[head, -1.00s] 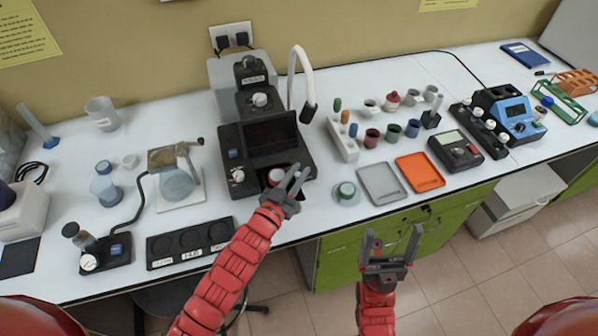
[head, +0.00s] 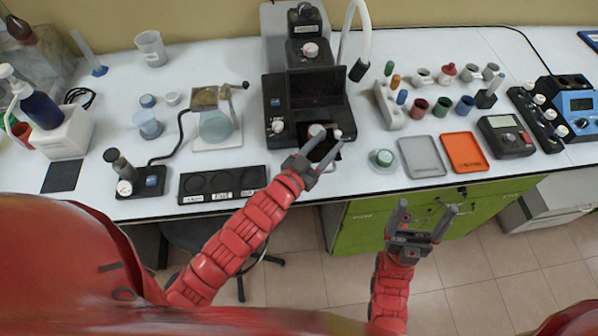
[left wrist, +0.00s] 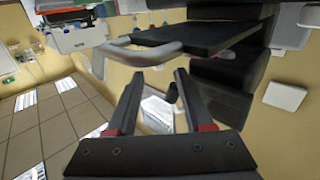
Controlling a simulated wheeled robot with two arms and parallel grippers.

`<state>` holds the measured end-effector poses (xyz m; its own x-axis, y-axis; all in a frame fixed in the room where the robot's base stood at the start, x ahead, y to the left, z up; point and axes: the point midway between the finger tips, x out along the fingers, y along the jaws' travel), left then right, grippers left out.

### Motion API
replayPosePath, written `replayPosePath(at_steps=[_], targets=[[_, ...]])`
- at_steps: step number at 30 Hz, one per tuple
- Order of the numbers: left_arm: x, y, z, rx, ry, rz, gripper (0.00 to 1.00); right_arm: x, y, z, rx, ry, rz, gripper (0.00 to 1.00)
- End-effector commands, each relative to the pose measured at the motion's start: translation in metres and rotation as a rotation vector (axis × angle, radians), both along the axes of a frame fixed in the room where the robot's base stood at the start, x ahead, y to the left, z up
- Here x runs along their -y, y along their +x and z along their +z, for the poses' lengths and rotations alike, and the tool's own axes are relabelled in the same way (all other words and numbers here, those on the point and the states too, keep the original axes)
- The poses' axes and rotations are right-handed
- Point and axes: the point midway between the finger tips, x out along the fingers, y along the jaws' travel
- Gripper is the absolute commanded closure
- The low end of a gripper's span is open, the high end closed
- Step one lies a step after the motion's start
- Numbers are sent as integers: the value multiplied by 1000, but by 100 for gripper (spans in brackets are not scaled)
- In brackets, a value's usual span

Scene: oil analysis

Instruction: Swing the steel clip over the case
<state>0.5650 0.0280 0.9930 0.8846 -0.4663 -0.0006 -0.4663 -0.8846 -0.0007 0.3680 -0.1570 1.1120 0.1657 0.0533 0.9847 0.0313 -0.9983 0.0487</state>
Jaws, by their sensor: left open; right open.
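The black bench instrument (head: 317,88) stands at the back middle, with a screen and a dark opening in its front. A round white-topped part (head: 316,131) sits at that opening, and I cannot tell whether it is the case. My left gripper (head: 328,146) is open and empty at the instrument's front edge, just below this part. In the left wrist view, a grey bent bar (left wrist: 145,54) lies beyond the open fingers (left wrist: 158,80); I cannot tell whether it is the steel clip. My right gripper (head: 428,212) is open and empty in front of the bench.
A white hose (head: 347,18) arches beside the instrument. A green-topped jar (head: 382,160), a grey tray (head: 421,157) and an orange tray (head: 464,152) lie to the right.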

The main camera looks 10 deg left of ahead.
Motion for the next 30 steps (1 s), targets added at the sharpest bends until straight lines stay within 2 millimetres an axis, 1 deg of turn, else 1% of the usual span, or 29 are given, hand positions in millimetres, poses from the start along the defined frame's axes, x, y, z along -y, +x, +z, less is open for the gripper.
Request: replayPosePath(at_steps=[1, 3, 5, 7, 9, 15, 18, 22, 30], targets=[[-7, -14, -5, -4, 2, 2, 49, 0, 0, -6, 0, 0, 0, 13], [-16, -27, -3, -2, 3, 5, 49, 0, 0, -6, 0, 0, 0, 13], [-20, -39, -3, -3, 1, 3, 49, 0, 0, -7, 0, 0, 0, 13], [-28, -50, -2, -3, 3, 5, 49, 0, 0, -5, 0, 0, 0, 13], [-33, -61, -2, -5, 1, 4, 49, 0, 0, -5, 0, 0, 0, 13], [-46, -88, 0, -5, 1, 3, 49, 0, 0, 3, 0, 0, 0, 13], [-53, -97, 1, -4, 5, 5, 49, 0, 0, 9, 0, 0, 0, 13], [-56, -107, 0, -3, 1, 1, 49, 0, 0, 12, 0, 0, 0, 13], [-58, -111, -1, -2, -1, 0, 49, 0, 0, 13, 0, 0, 0, 13]])
